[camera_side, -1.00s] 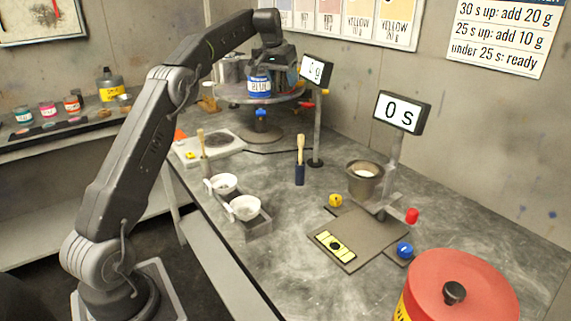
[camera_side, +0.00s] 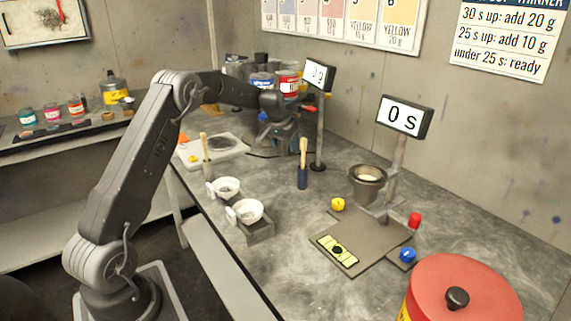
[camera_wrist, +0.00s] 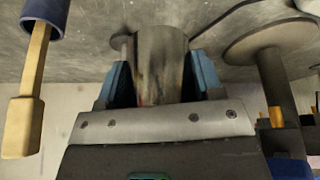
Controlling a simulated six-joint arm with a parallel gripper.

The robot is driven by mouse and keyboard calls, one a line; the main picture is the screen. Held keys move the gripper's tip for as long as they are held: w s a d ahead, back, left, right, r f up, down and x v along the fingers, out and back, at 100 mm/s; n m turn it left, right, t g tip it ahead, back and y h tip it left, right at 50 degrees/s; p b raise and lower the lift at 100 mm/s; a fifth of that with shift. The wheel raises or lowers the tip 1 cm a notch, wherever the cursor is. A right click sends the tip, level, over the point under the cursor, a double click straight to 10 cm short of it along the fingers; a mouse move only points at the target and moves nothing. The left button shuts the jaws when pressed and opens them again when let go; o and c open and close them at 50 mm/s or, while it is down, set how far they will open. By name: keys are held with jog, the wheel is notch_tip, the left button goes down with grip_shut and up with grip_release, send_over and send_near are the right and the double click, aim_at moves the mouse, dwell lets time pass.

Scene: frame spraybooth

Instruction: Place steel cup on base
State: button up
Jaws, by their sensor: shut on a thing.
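The steel cup (camera_wrist: 160,60) is a grey metal cylinder in the wrist view. My gripper (camera_wrist: 162,80) is shut on it, with one blue finger pad on each side. In the side view my gripper (camera_side: 290,138) is low over the back part of the bench, beside the display post. The cup cannot be made out there. I cannot tell which part is the base. A flat dark plate (camera_side: 375,245) with a yellow-and-black label lies at the front right, below the "0 s" display.
A wooden-handled brush in a blue holder (camera_side: 302,178) stands near my gripper; it also shows in the wrist view (camera_wrist: 40,70). A post with a round foot (camera_side: 317,165) is close by. Two white cups (camera_side: 245,211) sit in front. A blue can (camera_side: 262,80) and red can (camera_side: 289,84) stand behind.

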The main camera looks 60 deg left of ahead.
aim_at(281, 150)
jog(key=shift+f, duration=3.8)
jog(key=shift+f, duration=0.15)
jog(key=o, duration=0.9)
jog(key=shift+s+r, duration=0.1)
jog(key=shift+r, duration=0.4)
jog(key=v, duration=1)
jog(key=shift+s+r, duration=0.1)
jog(key=shift+r, duration=0.15)
jog(key=shift+o, duration=0.5)
jog(key=shift+s+d+r, duration=0.1)
jog(key=shift+s+r, duration=0.05)
jog(key=shift+r, duration=0.2)
